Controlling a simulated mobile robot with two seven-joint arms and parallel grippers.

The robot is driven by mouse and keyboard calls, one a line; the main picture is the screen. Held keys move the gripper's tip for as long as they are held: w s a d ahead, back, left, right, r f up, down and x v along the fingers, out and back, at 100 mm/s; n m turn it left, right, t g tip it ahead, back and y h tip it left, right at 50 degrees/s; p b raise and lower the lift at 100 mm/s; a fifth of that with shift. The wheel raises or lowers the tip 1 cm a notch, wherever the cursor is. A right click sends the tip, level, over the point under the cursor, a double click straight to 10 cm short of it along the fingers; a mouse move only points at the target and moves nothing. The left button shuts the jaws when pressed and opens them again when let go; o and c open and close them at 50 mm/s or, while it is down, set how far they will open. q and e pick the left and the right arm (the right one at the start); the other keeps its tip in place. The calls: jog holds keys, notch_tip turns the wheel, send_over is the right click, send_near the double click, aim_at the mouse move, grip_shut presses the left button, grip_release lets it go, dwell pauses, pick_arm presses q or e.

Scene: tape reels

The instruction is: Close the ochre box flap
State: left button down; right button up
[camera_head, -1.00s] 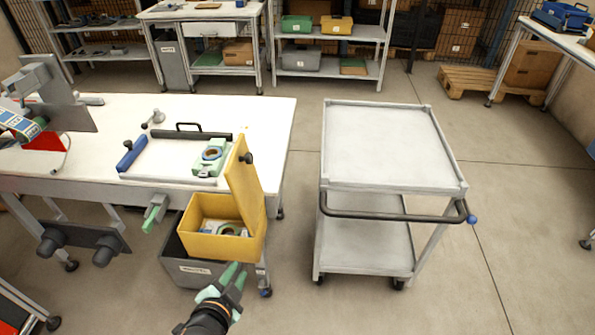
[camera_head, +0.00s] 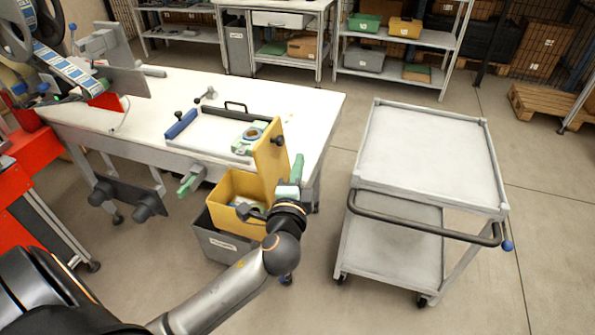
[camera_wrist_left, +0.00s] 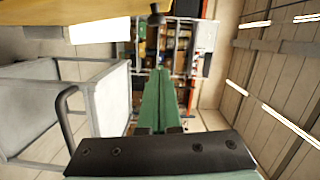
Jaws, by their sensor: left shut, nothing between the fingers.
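The ochre box (camera_head: 226,187) sits in a grey bin at the front of the workbench, its top open. Its flap (camera_head: 268,158) stands up, leaning slightly, on the box's right side, with a dark knob (camera_head: 278,141) on it. My left gripper (camera_head: 298,160) is shut and empty, just right of the flap, fingers pointing up; whether it touches is unclear. In the left wrist view its green fingers (camera_wrist_left: 160,90) lie together, and an ochre panel, seemingly the flap (camera_wrist_left: 60,14), crosses the top left. My wrist hides the box's right front. My right gripper is not in view.
A grey cart (camera_head: 430,150) with a dark handle stands to the right. The white workbench (camera_head: 310,110) carries a tray with a green reel holder (camera_head: 250,138). Floor between bench and cart is clear.

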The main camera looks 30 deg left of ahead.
pick_arm(q)
jog(key=w+a, duration=0.4)
jog(key=a, duration=0.2)
jog(key=shift+f+p, duration=0.4)
jog(key=shift+p, duration=0.05)
